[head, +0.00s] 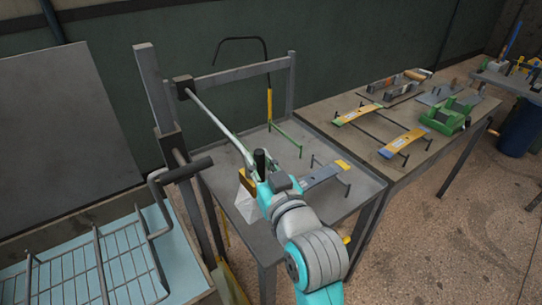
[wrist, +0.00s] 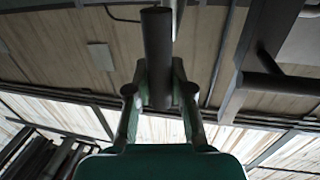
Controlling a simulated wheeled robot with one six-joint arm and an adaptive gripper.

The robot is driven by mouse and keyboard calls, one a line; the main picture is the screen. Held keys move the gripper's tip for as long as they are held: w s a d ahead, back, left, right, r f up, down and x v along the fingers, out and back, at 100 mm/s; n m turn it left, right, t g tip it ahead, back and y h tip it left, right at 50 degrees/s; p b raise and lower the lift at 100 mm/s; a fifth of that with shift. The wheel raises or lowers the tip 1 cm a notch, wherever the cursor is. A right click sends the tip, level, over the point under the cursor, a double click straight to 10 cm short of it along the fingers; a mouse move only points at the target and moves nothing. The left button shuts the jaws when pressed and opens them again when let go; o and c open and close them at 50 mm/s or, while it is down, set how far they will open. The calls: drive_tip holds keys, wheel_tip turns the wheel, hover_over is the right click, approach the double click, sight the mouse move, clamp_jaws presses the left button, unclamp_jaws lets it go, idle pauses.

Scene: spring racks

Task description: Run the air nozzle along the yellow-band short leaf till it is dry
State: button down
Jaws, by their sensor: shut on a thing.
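My gripper (head: 262,172) is shut on a dark upright cylinder (wrist: 157,55), which seems to be the air nozzle's handle; its top (head: 260,158) also shows in the head view. Below and left of it are a brass-coloured block (head: 247,182) and a pale, see-through cone (head: 245,207) pointing at the tray, perhaps an air jet. The short leaf (head: 318,177), grey with a yellow band (head: 342,165) at its far end, lies across low supports in the grey tray, right of my gripper. Its near end is close to my wrist. I cannot tell whether it is wet.
A grey rod (head: 220,123) runs from the black block on the tray frame (head: 240,72) down to my gripper. A wire basket (head: 95,260) stands left. The right table (head: 385,175) holds two coloured leaves (head: 357,114) (head: 403,143) and a green tool (head: 447,115).

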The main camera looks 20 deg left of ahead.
drive_tip(key=shift+s+a+f, duration=0.1)
drive_tip(key=shift+s+a, duration=0.05)
drive_tip(key=shift+s, duration=0.05)
drive_tip(key=c, duration=1)
unclamp_jaws()
drive_tip(key=shift+v, duration=3.8)
